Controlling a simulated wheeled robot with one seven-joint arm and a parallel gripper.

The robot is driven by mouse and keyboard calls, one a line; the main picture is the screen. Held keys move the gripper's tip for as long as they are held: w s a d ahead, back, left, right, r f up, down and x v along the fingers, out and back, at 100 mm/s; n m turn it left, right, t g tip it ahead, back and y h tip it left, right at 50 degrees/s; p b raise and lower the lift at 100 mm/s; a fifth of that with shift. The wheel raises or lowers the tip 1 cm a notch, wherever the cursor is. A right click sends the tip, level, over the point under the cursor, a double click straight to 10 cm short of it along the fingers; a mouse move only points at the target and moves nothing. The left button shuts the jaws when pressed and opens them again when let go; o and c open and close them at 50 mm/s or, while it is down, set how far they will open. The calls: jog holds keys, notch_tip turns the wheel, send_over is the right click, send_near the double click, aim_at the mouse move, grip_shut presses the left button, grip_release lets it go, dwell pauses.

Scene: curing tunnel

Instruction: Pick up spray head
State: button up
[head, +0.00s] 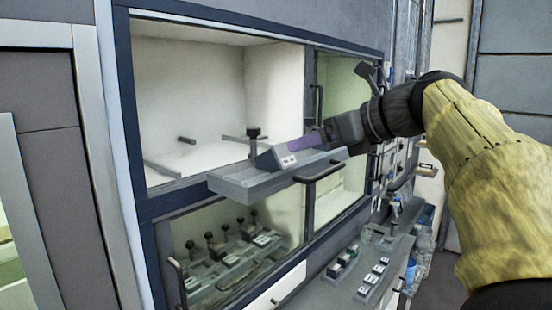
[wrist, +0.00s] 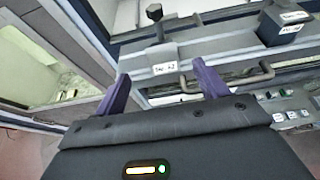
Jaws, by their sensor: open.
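What looks like the spray head (head: 254,137), an upright part with a black knob on a thin stem, stands on the grey ledge (head: 232,186) at the cabinet opening. In the wrist view the spray head (wrist: 155,30) is ahead of the fingers, with a grey body and a white label on its front. My gripper (head: 300,143) reaches in from the right, just right of the part in the head view. Its purple fingers (wrist: 162,86) are spread apart with nothing between them. The part's base is partly hidden in the head view.
A dark labelled block (head: 268,159) sits beside the part on the ledge. A bar handle (head: 320,171) juts out below the ledge. Several similar knobbed parts stand behind glass in the lower compartment (head: 225,250). A bench with small labelled blocks (head: 372,280) is at lower right.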

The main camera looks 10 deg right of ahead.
aim_at(283, 148)
jog(key=p+x, duration=0.1)
jog(key=x, duration=0.6)
jog(key=shift+w+a+p, duration=0.15)
jog(key=shift+w+p, duration=0.15)
jog(key=shift+w+a+p, duration=0.2)
jog(key=shift+w+p, duration=0.2)
jog(key=shift+w, duration=0.05)
jog(key=p+x, duration=0.1)
jog(key=x, duration=0.3)
jog(key=shift+w+a+f+p, duration=0.1)
jog(key=shift+a+f+p, duration=0.05)
jog(key=shift+p, duration=0.25)
jog(key=shift+s, duration=0.25)
jog(key=shift+w, duration=0.1)
jog(key=shift+w, duration=0.1)
jog(key=c, duration=1.3)
